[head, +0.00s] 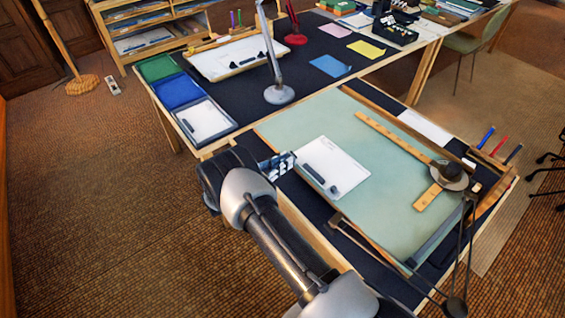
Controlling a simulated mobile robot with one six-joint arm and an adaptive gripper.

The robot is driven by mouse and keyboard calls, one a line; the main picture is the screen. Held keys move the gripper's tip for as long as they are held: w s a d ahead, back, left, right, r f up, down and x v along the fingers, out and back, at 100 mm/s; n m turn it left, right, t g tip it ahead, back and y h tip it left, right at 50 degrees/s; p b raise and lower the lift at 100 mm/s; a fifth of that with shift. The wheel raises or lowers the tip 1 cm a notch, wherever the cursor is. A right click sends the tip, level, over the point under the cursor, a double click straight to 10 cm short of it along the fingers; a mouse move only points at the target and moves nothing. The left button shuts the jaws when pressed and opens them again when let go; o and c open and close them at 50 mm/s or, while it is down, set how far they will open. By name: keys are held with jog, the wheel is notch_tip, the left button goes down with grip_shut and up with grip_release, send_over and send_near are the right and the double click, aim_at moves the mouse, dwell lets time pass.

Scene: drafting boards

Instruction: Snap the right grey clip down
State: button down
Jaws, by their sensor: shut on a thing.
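My gripper (280,165) is at the left edge of the near desk, left of a white sheet (345,162) on the green drafting board (410,210). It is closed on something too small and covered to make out. A dark grey, bar-like piece (313,173) lies along the left side of the sheet, with a smaller dark piece (333,190) near its lower end. I cannot tell whether these are the grey clips or whether either is up or down. The gripper appears just left of the bar; contact cannot be told.
Coloured pens (500,147) stand at right. Trays (205,120) and a silver lamp (279,94) are on the back desk.

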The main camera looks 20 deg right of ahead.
aim_at(294, 154)
jog(key=r+g+y+p, duration=0.1)
jog(key=y+p, duration=0.1)
jog(key=d+y+p, duration=0.1)
jog(key=y+p, duration=0.2)
jog(key=d+r+g+y+p, duration=0.1)
jog(key=y+p, duration=0.1)
jog(key=p, duration=0.1)
jog(key=shift+w+d+r+g, duration=0.15)
jog(key=shift+w+r+g, duration=0.15)
jog(key=shift+w+r, duration=0.1)
jog(key=y+p, duration=0.1)
jog(key=d+g+y+p, duration=0.1)
jog(key=y+p, duration=0.1)
jog(key=shift+w+r, duration=0.15)
jog(key=y+p, duration=0.1)
jog(key=d+g+y+p, duration=0.1)
jog(key=y+p, duration=0.1)
jog(key=shift+w+d, duration=0.1)
jog(key=shift+w, duration=0.2)
jog(key=shift+w+d+f+g+y, duration=0.2)
jog(key=shift+d+f+g+y, duration=0.15)
jog(key=shift+y, duration=0.55)
jog(key=shift+d+f+g+y+b, duration=0.1)
jog(key=shift+d+g+y+b, duration=0.25)
jog(key=shift+y, duration=0.35)
jog(key=shift+a, duration=0.1)
